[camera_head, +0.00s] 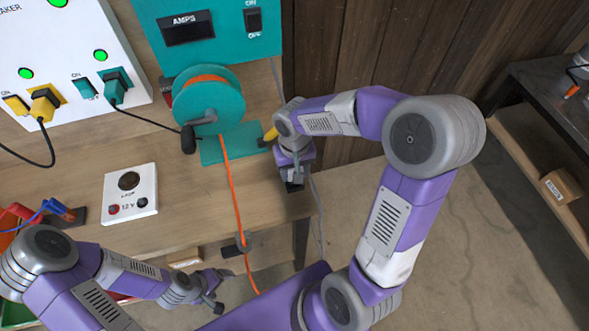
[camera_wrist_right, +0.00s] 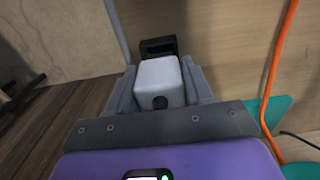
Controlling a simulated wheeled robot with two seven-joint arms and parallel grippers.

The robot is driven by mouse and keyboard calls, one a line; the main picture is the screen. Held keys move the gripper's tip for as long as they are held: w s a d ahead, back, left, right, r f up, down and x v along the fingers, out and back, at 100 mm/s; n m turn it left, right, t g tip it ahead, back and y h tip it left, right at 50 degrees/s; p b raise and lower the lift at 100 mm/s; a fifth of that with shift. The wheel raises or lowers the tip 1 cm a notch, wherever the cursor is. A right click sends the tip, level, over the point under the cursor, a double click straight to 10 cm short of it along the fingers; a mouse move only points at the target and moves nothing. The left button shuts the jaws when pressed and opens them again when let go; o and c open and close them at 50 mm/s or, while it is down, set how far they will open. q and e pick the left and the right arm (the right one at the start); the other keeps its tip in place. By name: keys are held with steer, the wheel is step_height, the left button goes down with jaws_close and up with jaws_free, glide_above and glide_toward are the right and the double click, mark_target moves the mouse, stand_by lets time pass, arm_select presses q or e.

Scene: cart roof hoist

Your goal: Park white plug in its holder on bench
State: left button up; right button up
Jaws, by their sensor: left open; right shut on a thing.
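The white plug (camera_wrist_right: 160,82) is between the fingers of my right gripper (camera_wrist_right: 163,88) in the right wrist view, its round dark end facing the camera. A black holder-like bracket (camera_wrist_right: 158,46) shows just beyond the plug against the wood. I cannot tell whether the plug touches it or sits in it. In the head view my right gripper (camera_head: 294,181) points down at the bench's right edge; the plug cannot be made out there. My left gripper (camera_head: 213,303) is open and empty, low in front of the bench (camera_head: 185,232).
A teal reel (camera_head: 208,98) with orange cable (camera_head: 236,190) stands on the bench. A white 12 V socket box (camera_head: 130,194) lies left of it. The breaker box (camera_head: 75,60) holds yellow and green plugs. A dark shelf (camera_head: 535,100) is at far right.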

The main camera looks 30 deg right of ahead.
steer(key=shift+f+b, duration=1.25)
steer(key=shift+f, duration=0.3)
steer(key=o, duration=1.3)
steer(key=shift+r, duration=0.1)
step_height(320, 180, up, 8)
steer(key=shift+f+p, duration=0.25)
steer(key=shift+p, duration=0.8)
